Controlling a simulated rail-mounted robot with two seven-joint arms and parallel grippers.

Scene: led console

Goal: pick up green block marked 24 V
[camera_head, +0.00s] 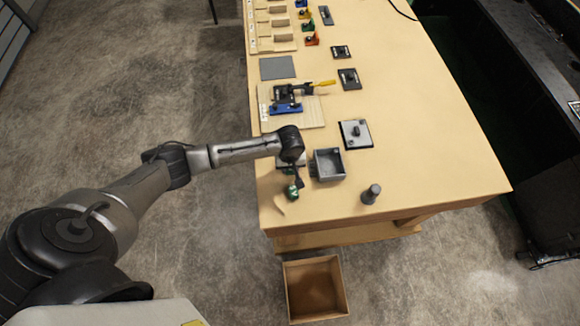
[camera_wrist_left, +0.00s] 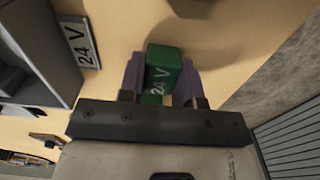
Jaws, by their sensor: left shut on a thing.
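The green block (camera_wrist_left: 163,72), marked 24 V in white, is between the two purple-grey fingers of my left gripper (camera_wrist_left: 160,85) in the left wrist view. The fingers are shut on it from both sides. In the head view the block (camera_head: 292,191) shows small and dark green under my left gripper (camera_head: 296,184), near the table's left front corner. I cannot tell whether it touches the table. A 24 V label plate (camera_wrist_left: 77,42) lies on the table beside it in the wrist view. My right gripper is not in view.
A grey open box (camera_head: 329,165) stands just right of my left gripper. A dark knobbed post (camera_head: 371,194) is near the front edge. A black-and-grey plate (camera_head: 356,134) and a clamp fixture (camera_head: 288,98) lie farther back. A cardboard box (camera_head: 315,290) is on the floor.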

